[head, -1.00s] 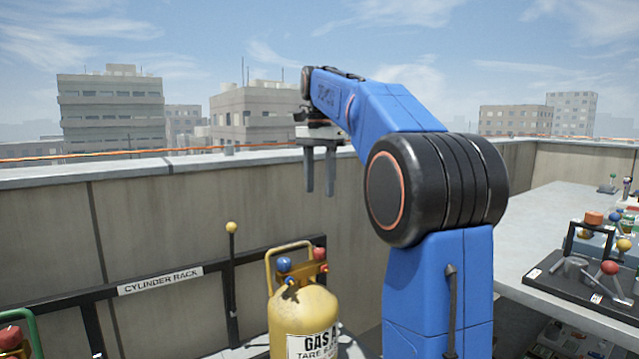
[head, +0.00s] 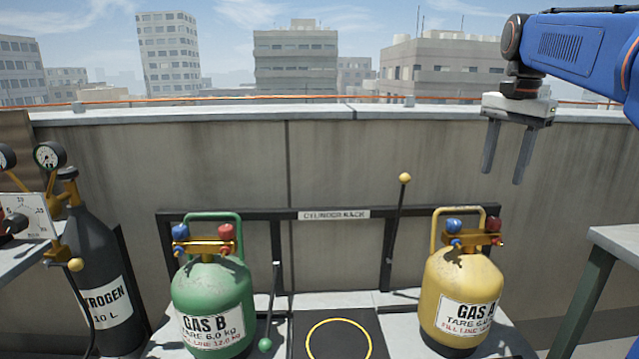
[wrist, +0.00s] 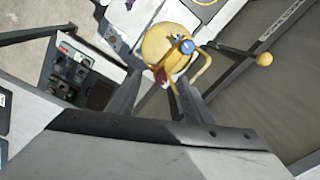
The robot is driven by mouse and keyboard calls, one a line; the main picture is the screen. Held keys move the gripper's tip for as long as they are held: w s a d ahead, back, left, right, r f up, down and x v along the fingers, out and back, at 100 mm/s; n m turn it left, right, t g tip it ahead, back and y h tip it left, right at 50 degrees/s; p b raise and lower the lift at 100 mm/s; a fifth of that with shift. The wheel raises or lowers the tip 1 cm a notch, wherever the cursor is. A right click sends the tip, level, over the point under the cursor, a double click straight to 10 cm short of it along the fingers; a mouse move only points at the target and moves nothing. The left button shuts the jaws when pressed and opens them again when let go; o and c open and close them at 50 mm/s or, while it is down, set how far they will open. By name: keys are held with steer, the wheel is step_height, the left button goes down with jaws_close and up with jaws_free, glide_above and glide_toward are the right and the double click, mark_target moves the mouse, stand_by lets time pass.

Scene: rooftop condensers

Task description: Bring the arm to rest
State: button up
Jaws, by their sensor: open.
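My gripper (head: 506,152) is at the upper right of the head view, with its two fingers pointing down, apart and with nothing between them. It hangs in the air above and to the right of the yellow GAS A cylinder (head: 462,290). My blue arm comes in from the right edge of the head view. In the wrist view, the two fingers (wrist: 155,100) reach up from the bottom, and the yellow cylinder (wrist: 163,45) shows below and beyond them. The arm's lower links are out of view.
A green GAS B cylinder (head: 212,300) stands left of a black pad with a yellow ring (head: 340,340). The cylinder rack (head: 333,215) runs along the parapet wall. A dark nitrogen cylinder (head: 95,270) stands at left. A table (head: 620,243) edges in at right.

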steer(key=s+a+f+n+t, duration=0.1)
steer(key=s+a+f+n, duration=0.3)
steer(key=s+f, duration=0.4)
steer(key=s+a+f+n+t, duration=0.1)
steer(key=s+a+f+n, duration=0.2)
steer(key=s+f, duration=0.6)
steer(key=s+a+f+n+t, duration=0.1)
steer(key=s+a+f+n, duration=0.3)
steer(key=s+f, duration=0.4)
step_height(320, 180, down, 4)
steer(key=shift+s+a+r+n+t, duration=0.1)
steer(key=shift+s+a+n+t, duration=0.05)
steer(key=shift+a+n+t, duration=0.2)
stand_by(0.4)
